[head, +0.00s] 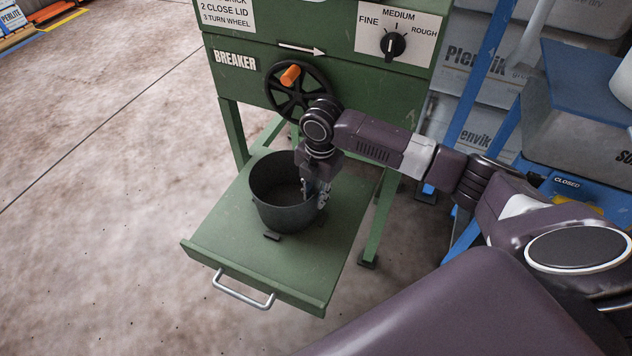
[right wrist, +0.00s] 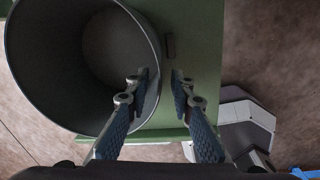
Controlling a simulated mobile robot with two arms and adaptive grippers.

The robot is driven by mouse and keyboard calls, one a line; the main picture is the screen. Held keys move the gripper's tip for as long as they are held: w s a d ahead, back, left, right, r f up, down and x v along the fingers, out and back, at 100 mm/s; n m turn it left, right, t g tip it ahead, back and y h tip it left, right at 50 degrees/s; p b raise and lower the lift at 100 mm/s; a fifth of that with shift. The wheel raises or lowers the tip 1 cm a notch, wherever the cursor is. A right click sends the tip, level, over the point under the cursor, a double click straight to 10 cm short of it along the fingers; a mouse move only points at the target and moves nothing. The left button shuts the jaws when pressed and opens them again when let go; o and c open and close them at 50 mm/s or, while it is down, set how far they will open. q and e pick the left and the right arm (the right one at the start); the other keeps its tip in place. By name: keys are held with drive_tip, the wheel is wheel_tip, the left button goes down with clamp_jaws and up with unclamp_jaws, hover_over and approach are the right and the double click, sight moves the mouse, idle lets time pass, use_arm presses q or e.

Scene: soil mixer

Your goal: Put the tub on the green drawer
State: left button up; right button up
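The dark grey tub (head: 285,213) stands upright on the pulled-out green drawer (head: 225,240), below the breaker machine. It looks empty. My right gripper (head: 320,194) is at the tub's right wall, pointing down. In the right wrist view, my right gripper (right wrist: 160,88) has one finger inside the tub (right wrist: 30,70) and the other outside its rim. A gap shows between the fingers and the wall, so the gripper looks open around the rim. The green drawer (right wrist: 195,50) lies beneath. My left gripper is not in view.
The green breaker machine (head: 235,85) has a black handwheel (head: 298,92) with an orange knob just above the tub. The drawer has a metal handle (head: 243,289) at its front. Blue frames and a grey bin (head: 575,130) stand on the right.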

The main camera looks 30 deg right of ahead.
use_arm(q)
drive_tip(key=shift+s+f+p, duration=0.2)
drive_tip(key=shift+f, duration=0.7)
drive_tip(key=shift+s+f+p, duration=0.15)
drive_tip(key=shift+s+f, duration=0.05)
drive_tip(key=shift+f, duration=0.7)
use_arm(e)
drive_tip(key=shift+s+r, duration=0.15)
drive_tip(key=shift+r, duration=2.05)
